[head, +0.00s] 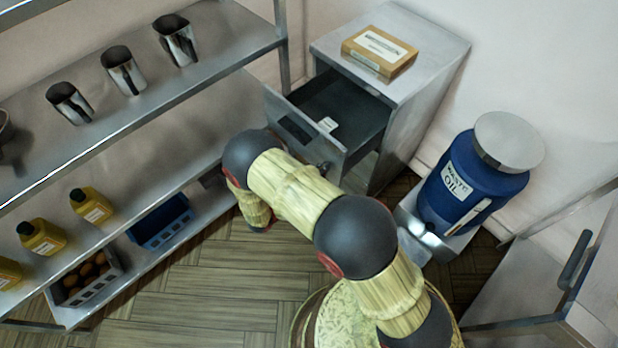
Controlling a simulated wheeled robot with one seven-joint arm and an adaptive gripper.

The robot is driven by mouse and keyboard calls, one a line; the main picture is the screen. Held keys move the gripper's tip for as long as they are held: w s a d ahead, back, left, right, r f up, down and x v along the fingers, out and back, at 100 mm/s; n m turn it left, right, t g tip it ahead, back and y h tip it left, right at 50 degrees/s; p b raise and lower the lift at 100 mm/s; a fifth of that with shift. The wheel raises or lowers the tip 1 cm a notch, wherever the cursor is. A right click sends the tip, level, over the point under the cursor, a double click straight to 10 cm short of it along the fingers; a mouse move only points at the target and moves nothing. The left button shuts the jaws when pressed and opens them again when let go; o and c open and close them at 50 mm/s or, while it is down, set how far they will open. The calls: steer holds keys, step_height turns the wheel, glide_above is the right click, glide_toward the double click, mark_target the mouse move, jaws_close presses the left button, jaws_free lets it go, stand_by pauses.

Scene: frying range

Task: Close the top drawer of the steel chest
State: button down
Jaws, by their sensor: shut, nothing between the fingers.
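The steel chest (436,50) stands against the wall at the upper middle right of the head view. Its top drawer (352,104) is pulled well out toward the lower left, with its dark inside showing. A small white item (327,124) lies in the drawer by its front panel (279,107). My arm crosses in front of the lower part of the drawer front and hides some of it. The arm bends down on the left of the drawer, near the shelf. My gripper is hidden behind the arm, so its fingers do not show.
A cardboard box (379,50) sits on the chest. A blue waste oil drum (470,180) stands right of it. A steel shelf (150,100) with jugs, yellow bottles and crates lines the left, close to my arm. Wooden floor (200,290) is open below.

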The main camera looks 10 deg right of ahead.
steer(key=x, duration=2.2)
steer(key=shift+f+b, duration=0.1)
steer(key=shift+b, duration=0.3)
steer(key=shift+x, duration=0.85)
steer(key=shift+w, duration=0.1)
steer(key=shift+a, duration=0.25)
steer(key=p+v, duration=0.2)
steer(key=v, duration=1)
steer(key=shift+s+a, duration=0.15)
steer(key=shift+s, duration=0.15)
steer(key=shift+s+a, duration=0.4)
steer(key=shift+a, duration=0.1)
